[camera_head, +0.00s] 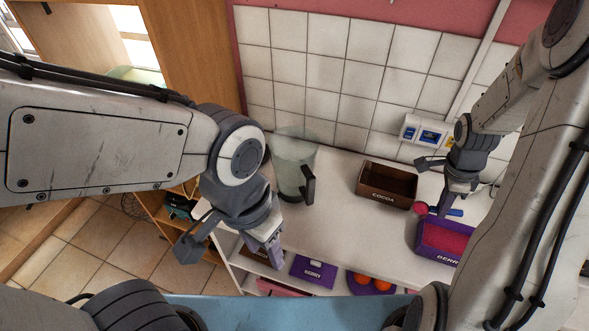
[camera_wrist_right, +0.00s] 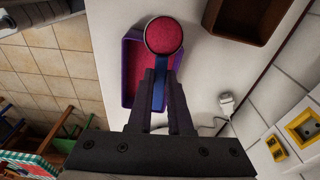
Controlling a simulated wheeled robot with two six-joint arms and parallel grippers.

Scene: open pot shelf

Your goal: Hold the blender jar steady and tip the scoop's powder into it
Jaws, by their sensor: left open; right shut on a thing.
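The clear blender jar (camera_head: 292,160) stands upright on the white shelf top, its dark handle facing right. My left gripper (camera_head: 266,256) is open and empty, below and left of the jar in the head view, apart from it. My right gripper (camera_head: 442,210) is shut on the blue handle of the scoop (camera_head: 421,208). In the right wrist view, the scoop (camera_wrist_right: 164,36) is full of red-pink powder and looks level; the fingers (camera_wrist_right: 160,78) grip its handle. The scoop is beside and above the purple berry box (camera_head: 428,246), which holds similar powder.
A brown cocoa box (camera_head: 387,199) stands between the jar and the berry box. A wall socket panel (camera_head: 425,131) with a plug and cord is behind my right gripper. Counter between jar and cocoa box is clear.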

